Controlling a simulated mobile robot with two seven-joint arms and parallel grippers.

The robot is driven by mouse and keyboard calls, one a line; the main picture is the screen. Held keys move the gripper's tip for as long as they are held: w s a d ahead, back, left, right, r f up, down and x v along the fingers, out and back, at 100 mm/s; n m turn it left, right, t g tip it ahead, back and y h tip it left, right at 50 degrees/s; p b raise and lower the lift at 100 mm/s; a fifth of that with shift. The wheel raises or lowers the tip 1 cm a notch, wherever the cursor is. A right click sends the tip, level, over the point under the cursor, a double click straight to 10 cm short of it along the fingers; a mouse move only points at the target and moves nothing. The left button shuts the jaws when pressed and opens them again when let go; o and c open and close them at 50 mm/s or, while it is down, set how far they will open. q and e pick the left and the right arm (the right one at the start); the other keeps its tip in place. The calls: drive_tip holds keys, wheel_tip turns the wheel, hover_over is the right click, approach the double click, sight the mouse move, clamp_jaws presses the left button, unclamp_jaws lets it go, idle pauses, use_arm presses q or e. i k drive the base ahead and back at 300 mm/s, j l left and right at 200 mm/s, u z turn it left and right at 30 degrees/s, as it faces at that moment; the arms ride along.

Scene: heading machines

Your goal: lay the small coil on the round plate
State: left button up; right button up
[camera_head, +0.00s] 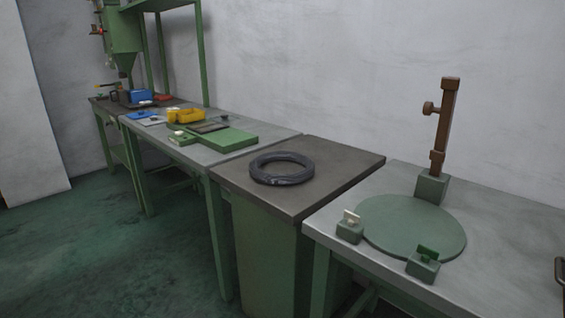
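A small dark grey coil (282,168), ring-shaped with an open middle, lies flat on the dark top of a green cabinet (345,168) near the middle of the view. The green round plate (408,228) lies on the grey bench to the right and is bare. Neither of my grippers shows in the head view.
A brown post (445,125) on a green block stands behind the plate. Two small green blocks, one with a pale tab (350,228) and one with a green tab (423,262), sit at its front edge. A bench at left holds a yellow bin (185,116) and a green board (222,138).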

sight(408, 221)
drive_tip(key=i+j+z, duration=0.15)
drive_tip(key=z, duration=0.2)
drive_tip(key=i+j+z, duration=0.1)
drive_tip(key=j+z, duration=0.25)
drive_tip(key=i+j+z, duration=0.1)
drive_tip(key=z, duration=0.3)
